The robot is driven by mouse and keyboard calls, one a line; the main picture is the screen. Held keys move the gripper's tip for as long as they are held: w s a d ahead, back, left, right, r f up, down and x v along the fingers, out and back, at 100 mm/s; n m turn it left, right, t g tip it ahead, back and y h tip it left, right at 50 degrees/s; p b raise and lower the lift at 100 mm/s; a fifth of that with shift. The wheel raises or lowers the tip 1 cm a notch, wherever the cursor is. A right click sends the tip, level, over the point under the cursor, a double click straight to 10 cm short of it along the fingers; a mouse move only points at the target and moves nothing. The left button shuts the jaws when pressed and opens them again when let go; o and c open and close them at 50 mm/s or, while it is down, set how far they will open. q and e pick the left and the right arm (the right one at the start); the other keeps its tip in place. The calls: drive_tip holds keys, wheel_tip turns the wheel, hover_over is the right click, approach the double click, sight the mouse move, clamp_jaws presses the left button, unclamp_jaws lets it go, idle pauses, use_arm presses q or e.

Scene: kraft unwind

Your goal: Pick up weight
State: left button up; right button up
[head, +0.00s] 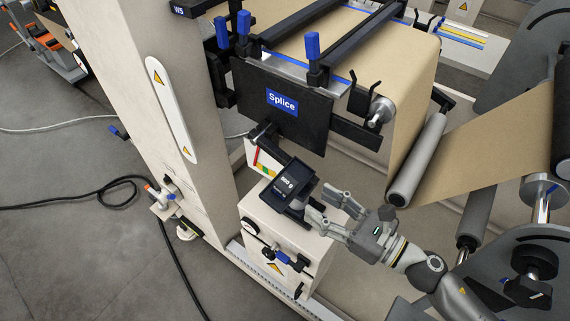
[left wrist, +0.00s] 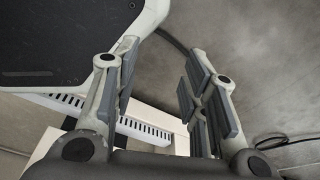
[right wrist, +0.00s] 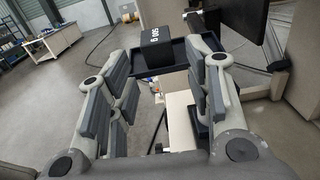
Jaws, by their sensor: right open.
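The weight (head: 294,184) is a black block with white "500 g" lettering. It sits in a small black tray (head: 275,203) below the Splice panel. In the right wrist view the weight (right wrist: 164,50) lies straight ahead, beyond the fingertips, with its lettering upside down. My right gripper (head: 322,204) is open and empty, just right of the weight in the head view, its fingers pointing at it. It also shows in the right wrist view (right wrist: 163,85), with a clear gap between the fingers. My left gripper (left wrist: 160,80) is open and empty, seen only in the left wrist view.
The black Splice panel (head: 281,104) hangs just above the tray. A white cabinet (head: 290,232) with blue-handled fittings stands below it. A grey roller (head: 417,160) with brown kraft web is to the right. A black cable (head: 103,193) lies on open floor at left.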

sight(286, 181)
drive_tip(key=x, duration=0.1)
drive_tip(key=p+x, duration=0.1)
drive_tip(key=x, duration=0.1)
drive_tip(key=p+x, duration=0.1)
drive_tip(key=shift+s+a+r, duration=0.2)
drive_tip(key=shift+a+r, duration=0.15)
drive_tip(key=shift+a, duration=0.05)
drive_tip(key=shift+w+a+f, duration=0.1)
drive_tip(key=shift+w+a, duration=0.05)
drive_tip(key=shift+w, duration=0.05)
drive_tip(key=shift+w+a+r+p, duration=0.3)
drive_tip(key=shift+w+a+p, duration=0.15)
drive_tip(key=shift+a+p, duration=0.05)
drive_tip(key=shift+w+a+r+p, duration=0.25)
drive_tip(key=shift+w+a+p, duration=0.15)
drive_tip(key=shift+a+p, duration=0.05)
drive_tip(key=shift+x, duration=1)
drive_tip(key=shift+w+a+f+p, duration=0.2)
drive_tip(key=shift+w+f+p, duration=0.05)
drive_tip(key=shift+p, duration=0.05)
drive_tip(key=shift+c, duration=0.2)
drive_tip(key=c, duration=0.9)
use_arm(q)
drive_tip(key=s+r, duration=0.3)
drive_tip(key=r, duration=0.1)
drive_tip(key=shift+s+a+r, duration=0.2)
drive_tip(key=shift+s+r, duration=0.05)
drive_tip(key=shift+s, duration=0.15)
use_arm(e)
clamp_jaws()
